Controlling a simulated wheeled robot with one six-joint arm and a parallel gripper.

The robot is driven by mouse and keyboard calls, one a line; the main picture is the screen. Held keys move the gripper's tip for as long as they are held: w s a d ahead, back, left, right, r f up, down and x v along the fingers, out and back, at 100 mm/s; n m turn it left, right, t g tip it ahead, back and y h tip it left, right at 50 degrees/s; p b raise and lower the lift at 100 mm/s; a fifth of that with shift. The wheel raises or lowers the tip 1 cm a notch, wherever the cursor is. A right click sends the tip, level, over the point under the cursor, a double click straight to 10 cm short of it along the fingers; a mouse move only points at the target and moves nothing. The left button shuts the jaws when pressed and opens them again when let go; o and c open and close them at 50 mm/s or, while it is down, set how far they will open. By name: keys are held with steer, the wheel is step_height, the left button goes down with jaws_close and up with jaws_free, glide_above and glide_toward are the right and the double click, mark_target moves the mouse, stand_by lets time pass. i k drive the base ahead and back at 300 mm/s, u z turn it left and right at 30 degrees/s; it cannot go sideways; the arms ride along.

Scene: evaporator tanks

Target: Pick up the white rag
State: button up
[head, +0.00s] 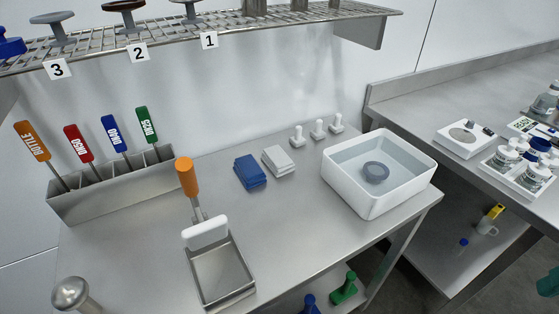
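The white rag (278,161) lies folded flat on the steel table (300,235), near the wall. A folded blue rag (251,172) lies just left of it, with a narrow gap between them. The white rag's top and front edge are uncovered. My gripper is not in view.
Small white stoppers (317,128) stand behind and right of the white rag. A white basin (352,192) with a grey ring in it is to the right. An orange-handled tool (187,178) rises from a metal tray (222,278) in front left. A wire shelf (110,45) hangs above.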

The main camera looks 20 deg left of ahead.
mark_target(278, 162)
steer(key=u, duration=1)
